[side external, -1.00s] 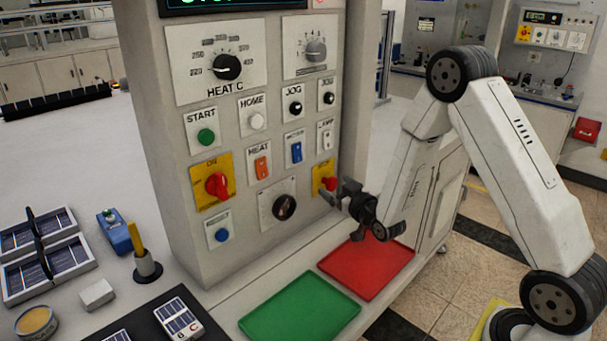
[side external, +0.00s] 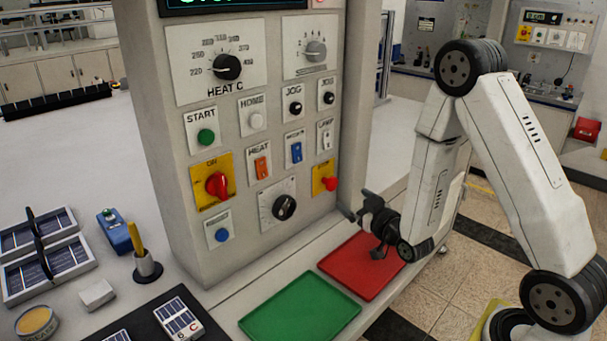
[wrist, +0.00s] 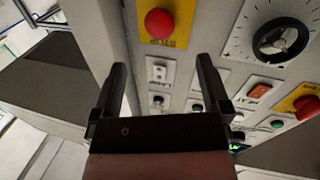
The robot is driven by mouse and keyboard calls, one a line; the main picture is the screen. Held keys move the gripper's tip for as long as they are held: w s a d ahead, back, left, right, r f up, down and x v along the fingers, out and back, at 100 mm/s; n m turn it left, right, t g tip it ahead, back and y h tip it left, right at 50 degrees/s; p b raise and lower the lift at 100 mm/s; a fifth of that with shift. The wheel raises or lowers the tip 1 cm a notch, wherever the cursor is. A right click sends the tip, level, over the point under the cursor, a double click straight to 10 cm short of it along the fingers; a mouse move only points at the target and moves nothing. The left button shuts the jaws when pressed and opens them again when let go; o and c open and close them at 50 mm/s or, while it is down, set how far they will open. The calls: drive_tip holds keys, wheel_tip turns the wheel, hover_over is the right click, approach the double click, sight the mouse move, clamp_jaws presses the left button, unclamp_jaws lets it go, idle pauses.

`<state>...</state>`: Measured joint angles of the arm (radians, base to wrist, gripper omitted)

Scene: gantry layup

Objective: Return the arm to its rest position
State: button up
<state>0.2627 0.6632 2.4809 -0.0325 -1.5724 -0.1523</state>
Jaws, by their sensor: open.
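My gripper (side external: 362,205) is in front of the lower right of the grey control panel (side external: 290,110), above the red tray (side external: 350,281). In the wrist view my gripper (wrist: 162,90) has its two dark fingers wide apart with nothing between them. The red stop button (side external: 330,183) on its yellow plate is just up and left of the gripper, apart from it. The red button also shows in the wrist view (wrist: 160,23), beyond the fingertips.
A green tray (side external: 300,310) lies left of the red one. A blue device (side external: 115,232), a holder with a yellow-handled tool (side external: 147,268) and solar cell racks (side external: 45,255) stand at the left. Open floor (side external: 480,270) lies right of the trays.

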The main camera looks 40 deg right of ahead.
drive_tip(key=shift+w+a, duration=0.1)
drive_tip(key=s+a+f+g+y, duration=0.1)
drive_tip(key=a+g, duration=0.1)
drive_tip(key=g, duration=0.1)
drive_tip(key=s+a+f+g+y, duration=0.1)
drive_tip(key=s+a+g, duration=0.1)
drive_tip(key=g, duration=0.1)
drive_tip(key=s+a+f+g+y, duration=0.1)
drive_tip(key=a+g, duration=0.2)
drive_tip(key=shift+s+n+g, duration=0.2)
drive_tip(key=shift+n+g, duration=0.1)
drive_tip(key=s+a+r+g+y, duration=0.1)
drive_tip(key=s+a+g, duration=0.2)
drive_tip(key=s+g, duration=0.2)
drive_tip(key=s, duration=0.3)
drive_tip(key=shift+s+r, duration=0.2)
drive_tip(key=shift+s, duration=0.1)
drive_tip(key=shift+a, duration=0.1)
idle(0.6)
